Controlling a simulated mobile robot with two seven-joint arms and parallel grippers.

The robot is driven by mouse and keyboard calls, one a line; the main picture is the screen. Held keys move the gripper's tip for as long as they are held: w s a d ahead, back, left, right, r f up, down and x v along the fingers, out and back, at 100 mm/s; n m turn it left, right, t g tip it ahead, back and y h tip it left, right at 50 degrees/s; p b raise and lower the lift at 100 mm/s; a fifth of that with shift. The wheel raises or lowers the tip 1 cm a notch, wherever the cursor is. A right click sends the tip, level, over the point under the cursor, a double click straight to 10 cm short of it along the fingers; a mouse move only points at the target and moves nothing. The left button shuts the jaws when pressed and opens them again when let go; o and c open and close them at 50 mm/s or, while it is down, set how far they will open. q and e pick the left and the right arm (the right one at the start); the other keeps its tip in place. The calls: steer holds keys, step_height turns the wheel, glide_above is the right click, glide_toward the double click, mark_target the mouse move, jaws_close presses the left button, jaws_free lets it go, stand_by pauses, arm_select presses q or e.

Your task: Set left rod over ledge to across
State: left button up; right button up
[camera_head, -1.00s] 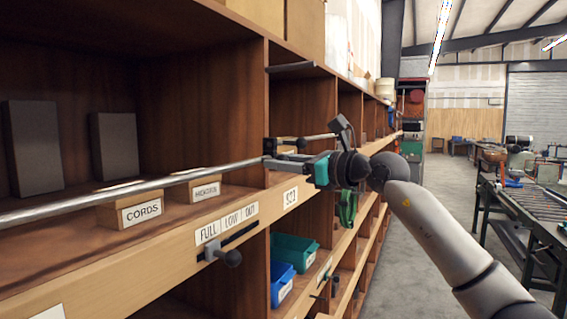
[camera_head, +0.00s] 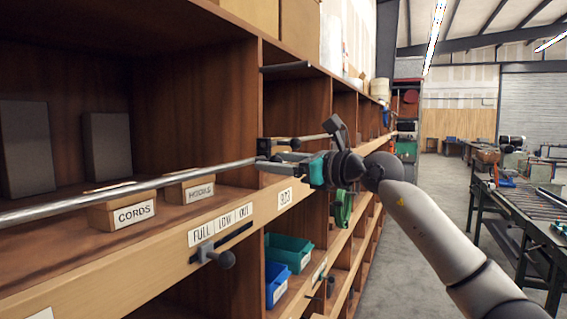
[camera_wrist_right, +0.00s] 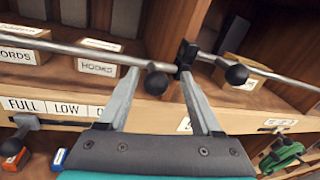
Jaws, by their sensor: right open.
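The left rod (camera_head: 130,185) is a long grey metal bar. It runs level across the front of the left bay, above the ledge (camera_head: 165,253). In the right wrist view the rod (camera_wrist_right: 75,50) comes in from the left and ends in a black ball knob (camera_wrist_right: 158,67). My right gripper (camera_head: 270,160) is at this rod end. Its fingers (camera_wrist_right: 162,72) are spread, with the ball knob between their tips. A black bracket (camera_wrist_right: 187,54) stands by the right fingertip. I cannot tell whether either finger touches the rod. My left gripper is out of view.
Another rod (camera_wrist_right: 275,72) with a ball knob lies right of the bracket. CORDS (camera_head: 122,210) and HOOKS (camera_head: 190,189) boxes sit behind the left rod. A FULL/LOW/OUT slider knob (camera_head: 225,259) sticks out of the ledge. Green (camera_head: 288,248) and blue (camera_head: 283,277) bins are below. The aisle (camera_head: 385,270) is clear.

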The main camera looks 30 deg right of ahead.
steer(key=shift+s+d+f+b, duration=0.1)
steer(key=shift+s+d+b, duration=0.25)
steer(key=shift+s, duration=0.1)
steer(key=b+v, duration=0.7)
steer(key=v, duration=0.7)
steer(key=shift+s+b, duration=0.15)
steer(key=shift+b, duration=0.15)
steer(key=shift+a, duration=0.1)
